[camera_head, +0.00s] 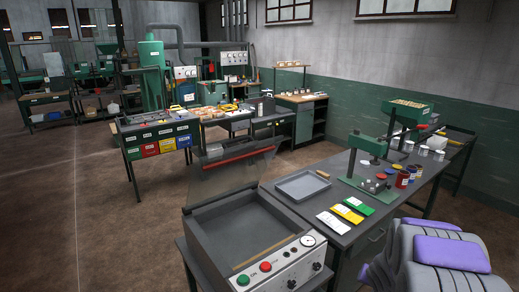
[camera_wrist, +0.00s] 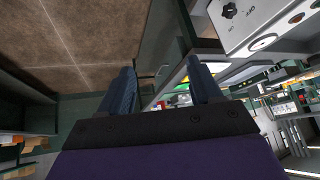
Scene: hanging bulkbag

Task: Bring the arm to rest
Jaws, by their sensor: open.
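My gripper (camera_wrist: 162,82) is in the wrist view with its two dark blue fingers apart and nothing between them. Brown floor and parts of the workbench show beyond the fingers. A white control panel (camera_wrist: 265,28) with knobs is near it at the upper right of that view. In the head view, my folded grey and purple arm is at the lower right, beside the workbench; the fingers do not show there. It stands apart from the machine with the control panel (camera_head: 282,266).
The machine's open grey chamber (camera_head: 205,222) has a raised clear lid (camera_head: 232,178). The right workbench (camera_head: 340,252) holds a grey tray (camera_head: 302,185), coloured packets (camera_head: 346,213), a green press (camera_head: 368,147) and several pots. A table with coloured bins (camera_head: 150,148) stands behind. Open floor (camera_head: 95,220) is at left.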

